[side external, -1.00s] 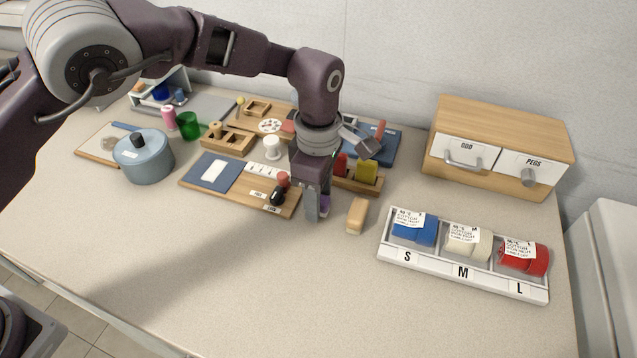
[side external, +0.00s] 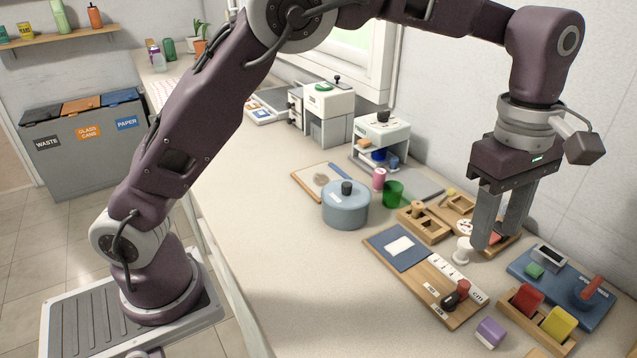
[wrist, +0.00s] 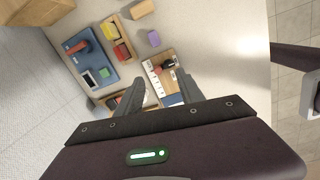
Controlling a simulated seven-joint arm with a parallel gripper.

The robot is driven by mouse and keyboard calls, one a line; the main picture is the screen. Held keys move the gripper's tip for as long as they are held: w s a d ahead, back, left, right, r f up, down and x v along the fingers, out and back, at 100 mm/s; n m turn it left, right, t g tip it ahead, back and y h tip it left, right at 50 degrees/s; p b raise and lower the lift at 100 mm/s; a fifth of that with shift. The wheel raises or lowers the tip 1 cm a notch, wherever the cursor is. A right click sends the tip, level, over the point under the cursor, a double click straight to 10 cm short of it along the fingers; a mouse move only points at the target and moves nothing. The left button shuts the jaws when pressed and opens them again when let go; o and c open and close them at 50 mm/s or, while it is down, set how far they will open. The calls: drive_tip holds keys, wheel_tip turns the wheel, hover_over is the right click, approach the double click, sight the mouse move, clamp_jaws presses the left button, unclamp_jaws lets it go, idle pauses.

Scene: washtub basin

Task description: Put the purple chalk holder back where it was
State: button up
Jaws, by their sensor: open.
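The purple chalk holder (side external: 490,332) sits on the bare table in the side view, between the wooden board with dark and red knobs and the wooden holder with red and yellow pieces. It also shows in the wrist view (wrist: 154,39), apart from my gripper. My gripper (side external: 496,238) is open and empty, raised above the back of the table near the white spool-like piece. In the wrist view my gripper's fingers (wrist: 162,80) are spread, with nothing held between them.
The wooden holder (side external: 536,322) stands right of the purple piece. The blue tray (side external: 560,292) lies behind it. The wooden board (side external: 428,290) is at left, with a blue-grey pot (side external: 345,208) beyond. A tan block (wrist: 142,9) lies near the purple piece.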

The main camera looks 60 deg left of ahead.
drive_tip(key=s+a+r+m+t+h, duration=0.1)
drive_tip(key=s+a+r+m, duration=0.35)
drive_tip(key=s+a, duration=0.2)
drive_tip(key=s+a+r+m+t, duration=0.1)
drive_tip(key=s+a+r+m, duration=0.2)
drive_tip(key=s+a+r, duration=0.4)
drive_tip(key=s+a+f+m+t+y, duration=0.1)
drive_tip(key=s+a+f+m, duration=0.2)
drive_tip(key=s, duration=0.3)
drive_tip(key=s+a+f+m+t, duration=0.2)
drive_tip(key=s+a+f+m, duration=0.1)
drive_tip(key=s, duration=0.4)
drive_tip(key=shift+s+a+f+m+y, duration=0.2)
drive_tip(key=shift+a+f+m+y, duration=0.35)
drive_tip(key=shift+m, duration=0.7)
drive_tip(key=shift+d+f, duration=0.15)
drive_tip(key=shift+d, duration=0.05)
